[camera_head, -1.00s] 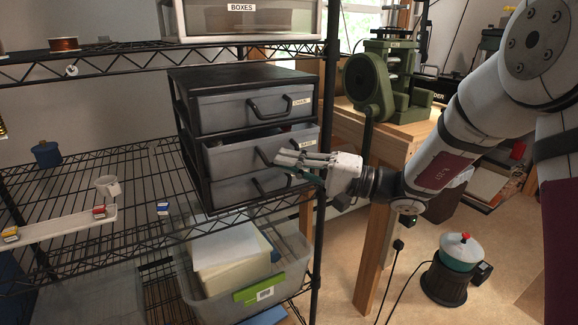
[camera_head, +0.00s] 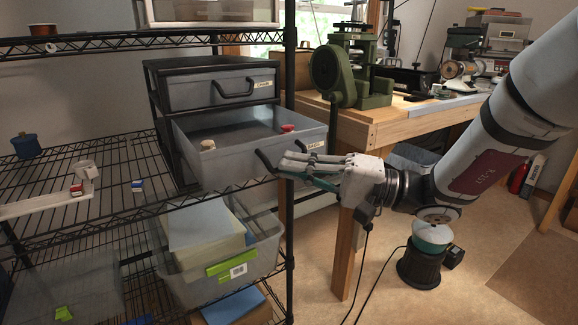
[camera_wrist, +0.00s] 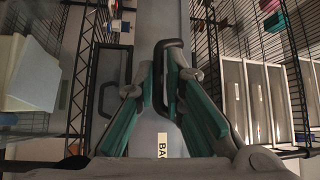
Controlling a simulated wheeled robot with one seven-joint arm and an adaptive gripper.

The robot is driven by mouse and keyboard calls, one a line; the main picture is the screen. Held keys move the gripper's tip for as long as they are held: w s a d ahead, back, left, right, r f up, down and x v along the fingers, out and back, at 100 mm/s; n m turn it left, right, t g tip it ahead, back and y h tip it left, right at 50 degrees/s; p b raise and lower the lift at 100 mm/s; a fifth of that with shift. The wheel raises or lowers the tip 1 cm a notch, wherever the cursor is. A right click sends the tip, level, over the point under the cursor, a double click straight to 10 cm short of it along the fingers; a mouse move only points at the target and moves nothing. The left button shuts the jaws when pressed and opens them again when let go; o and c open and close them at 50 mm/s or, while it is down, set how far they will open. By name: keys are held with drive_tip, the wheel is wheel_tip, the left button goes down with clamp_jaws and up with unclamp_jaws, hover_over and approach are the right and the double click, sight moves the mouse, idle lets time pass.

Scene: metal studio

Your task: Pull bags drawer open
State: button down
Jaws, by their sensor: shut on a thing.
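The bags drawer (camera_head: 247,153) is the grey middle drawer of the black three-drawer unit (camera_head: 160,106) on the wire shelf. It stands well out from the unit, and a pale object and a red one show inside it. In the wrist view its front carries a label reading "BA" (camera_wrist: 162,145). My gripper (camera_head: 288,161) is at the drawer's front, its fingers around the black handle (camera_head: 264,160). In the wrist view the green-padded fingers (camera_wrist: 166,95) are shut on this handle (camera_wrist: 160,62). The bottom drawer is mostly hidden behind the bags drawer.
The top drawer (camera_head: 222,89) is shut. Below, a clear bin (camera_head: 262,254) holds papers. A black shelf post (camera_head: 290,220) stands close to my gripper. A wooden workbench (camera_head: 365,130) with a green machine (camera_head: 345,75) is behind. A green-topped pot (camera_head: 428,255) is on the floor.

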drive_tip(key=shift+d+f, duration=0.15)
drive_tip(key=shift+f, duration=0.1)
drive_tip(key=c, duration=1.8)
unclamp_jaws()
drive_tip(key=shift+o, duration=0.4)
drive_tip(key=shift+w, duration=0.1)
drive_tip(key=shift+r, duration=0.1)
drive_tip(key=v, duration=1.2)
